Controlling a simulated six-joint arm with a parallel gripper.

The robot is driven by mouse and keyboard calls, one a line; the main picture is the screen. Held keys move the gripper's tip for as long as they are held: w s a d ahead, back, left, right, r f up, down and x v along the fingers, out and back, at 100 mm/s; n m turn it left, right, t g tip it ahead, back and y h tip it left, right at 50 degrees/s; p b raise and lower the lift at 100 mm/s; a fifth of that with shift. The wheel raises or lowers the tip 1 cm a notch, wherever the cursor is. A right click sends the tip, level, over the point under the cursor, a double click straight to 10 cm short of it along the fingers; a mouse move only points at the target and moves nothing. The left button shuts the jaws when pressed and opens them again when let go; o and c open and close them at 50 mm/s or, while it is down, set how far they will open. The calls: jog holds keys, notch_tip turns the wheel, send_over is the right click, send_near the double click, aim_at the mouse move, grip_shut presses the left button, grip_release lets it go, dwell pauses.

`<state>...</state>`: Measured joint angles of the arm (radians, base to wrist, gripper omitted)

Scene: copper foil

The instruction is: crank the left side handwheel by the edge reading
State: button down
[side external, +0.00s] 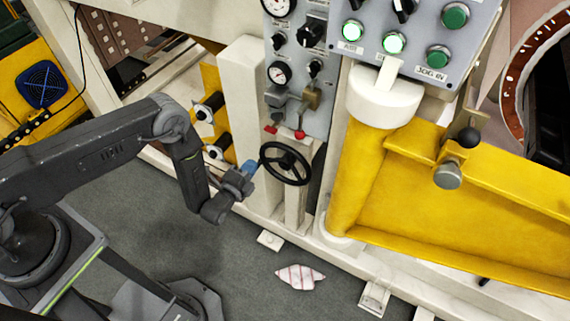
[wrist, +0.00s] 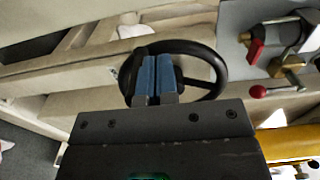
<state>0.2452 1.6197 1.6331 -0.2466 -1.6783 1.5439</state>
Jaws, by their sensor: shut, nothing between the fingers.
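The handwheel (side external: 286,164) is a black spoked wheel mounted on the cream machine frame, below the gauge panel. My gripper (side external: 249,167) is at the left side of its rim, with blue fingertips. In the wrist view, the handwheel (wrist: 190,72) sits just beyond the blue fingers of my gripper (wrist: 155,72), which hide part of its left side and hub. The fingers are shut together with nothing between them. I cannot tell whether the fingertips touch the wheel. No edge reading is legible.
A grey panel (side external: 311,75) with gauges, knobs and red-tipped levers stands above the wheel. A button box (side external: 415,35) with green lamps is at upper right. A yellow post and guard (side external: 362,175) stand right of the wheel. A striped cloth (side external: 300,277) lies on the otherwise open floor.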

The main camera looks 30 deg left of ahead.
jog(key=shift+r, duration=0.55)
jog(key=s, duration=0.9)
